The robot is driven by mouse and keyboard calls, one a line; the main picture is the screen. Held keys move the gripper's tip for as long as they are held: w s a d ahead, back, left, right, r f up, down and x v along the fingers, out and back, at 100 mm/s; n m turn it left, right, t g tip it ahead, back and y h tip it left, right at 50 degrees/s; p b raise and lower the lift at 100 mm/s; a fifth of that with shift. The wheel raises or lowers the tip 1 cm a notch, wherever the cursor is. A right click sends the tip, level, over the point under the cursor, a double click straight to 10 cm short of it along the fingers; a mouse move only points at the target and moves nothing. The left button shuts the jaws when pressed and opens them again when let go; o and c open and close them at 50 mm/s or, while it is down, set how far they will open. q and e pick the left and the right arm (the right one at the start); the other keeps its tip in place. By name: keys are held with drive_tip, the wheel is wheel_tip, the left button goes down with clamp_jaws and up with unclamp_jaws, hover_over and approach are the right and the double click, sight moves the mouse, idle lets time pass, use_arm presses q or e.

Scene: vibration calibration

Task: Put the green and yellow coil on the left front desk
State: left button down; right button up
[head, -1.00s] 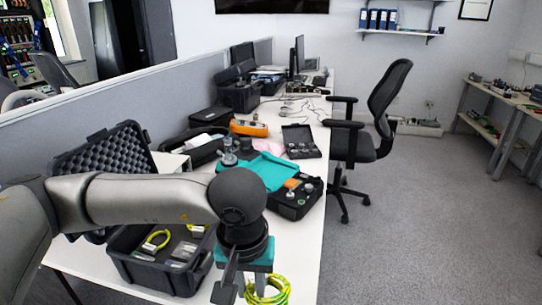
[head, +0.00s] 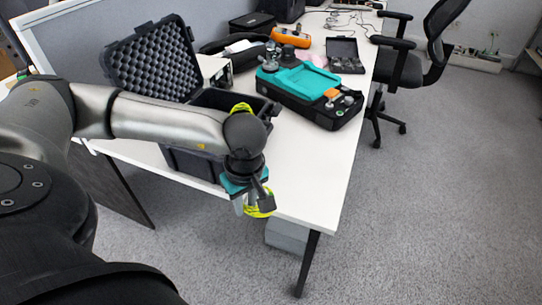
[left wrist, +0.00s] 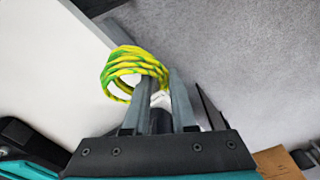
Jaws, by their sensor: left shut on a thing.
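A second green and yellow coil (head: 241,107) shows behind my arm at the open black case. My right gripper is not in view.
The open black case with a foam lid (head: 150,60) stands behind my left arm. A black and teal device (head: 300,82) lies on the desk, with an orange meter (head: 285,36) farther back. A black chair (head: 400,68) stands right of the desk. The desk's front right is bare.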

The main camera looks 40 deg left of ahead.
use_arm(q)
drive_tip(key=w, duration=0.2)
drive_tip(key=w+a, duration=0.1)
drive_tip(key=w, duration=0.3)
drive_tip(key=w+a+b, duration=0.1)
drive_tip(key=w, duration=0.2)
drive_tip(key=w+a, duration=0.1)
drive_tip(key=w, duration=0.2)
drive_tip(key=shift+w+b, duration=0.1)
drive_tip(key=shift+b, duration=0.3)
drive_tip(key=shift+f+b, duration=0.5)
drive_tip(key=shift+f, duration=1.2)
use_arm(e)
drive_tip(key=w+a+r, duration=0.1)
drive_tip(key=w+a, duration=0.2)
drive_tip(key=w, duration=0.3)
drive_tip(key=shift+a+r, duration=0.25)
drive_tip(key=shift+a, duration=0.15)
use_arm(q)
drive_tip(key=shift+f, duration=0.2)
drive_tip(key=c, duration=0.7)
unclamp_jaws()
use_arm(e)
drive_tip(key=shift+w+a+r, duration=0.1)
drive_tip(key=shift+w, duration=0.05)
use_arm(q)
drive_tip(key=shift+r, duration=0.15)
